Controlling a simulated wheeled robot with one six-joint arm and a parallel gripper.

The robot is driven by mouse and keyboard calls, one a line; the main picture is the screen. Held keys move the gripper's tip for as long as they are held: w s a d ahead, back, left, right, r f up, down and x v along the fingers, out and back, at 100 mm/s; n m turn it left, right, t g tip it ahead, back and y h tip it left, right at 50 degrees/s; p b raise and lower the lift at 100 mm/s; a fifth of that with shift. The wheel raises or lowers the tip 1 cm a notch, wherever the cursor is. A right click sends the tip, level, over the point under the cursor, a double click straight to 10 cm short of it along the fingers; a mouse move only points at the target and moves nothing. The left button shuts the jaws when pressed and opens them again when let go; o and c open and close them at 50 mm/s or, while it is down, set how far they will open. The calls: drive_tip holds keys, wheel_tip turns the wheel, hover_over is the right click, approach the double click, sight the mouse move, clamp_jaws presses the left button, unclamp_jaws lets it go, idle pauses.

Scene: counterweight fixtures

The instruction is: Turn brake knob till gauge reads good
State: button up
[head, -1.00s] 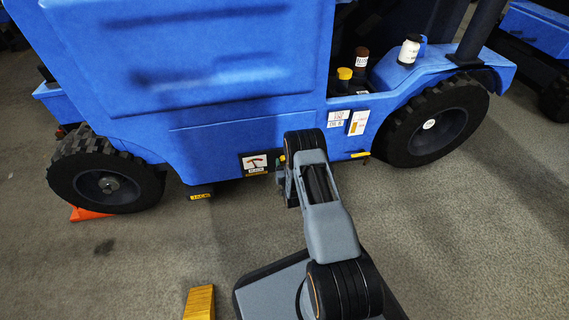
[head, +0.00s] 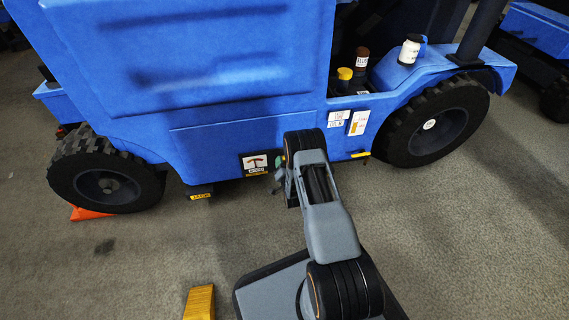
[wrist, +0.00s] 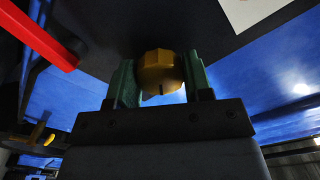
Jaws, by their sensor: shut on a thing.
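The brake knob (wrist: 160,66) is a faceted golden-orange knob with a dark line on its face. It sits between the two green fingers of my gripper (wrist: 160,82), which are shut on it. In the head view the knob is hidden by my wrist and arm. My gripper also shows there (head: 279,171) as a small green and dark end against the low front of the blue vehicle. The gauge (head: 255,164) is a small white dial on a dark plate just left of my gripper. Its pointer looks about upright under a reddish arc; the exact reading is too small to tell.
The blue vehicle (head: 225,148) stands on black tyres. A yellow-lettered jack block (head: 200,194) lies below it, and an orange wedge (head: 88,213) is by the left tyre. A yellow block (head: 200,302) lies on the floor. A red bar (wrist: 38,35) shows in the wrist view.

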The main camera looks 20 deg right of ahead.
idle(0.3)
drive_tip(key=o, duration=0.9)
drive_tip(key=s+a+p, duration=0.1)
drive_tip(key=s, duration=0.3)
drive_tip(key=s+p, duration=0.2)
drive_tip(key=s, duration=0.3)
drive_tip(key=s+a+p, duration=0.1)
drive_tip(key=s+p, duration=0.1)
drive_tip(key=s, duration=0.2)
drive_tip(key=shift+s+a, duration=0.3)
drive_tip(key=shift+a, duration=0.05)
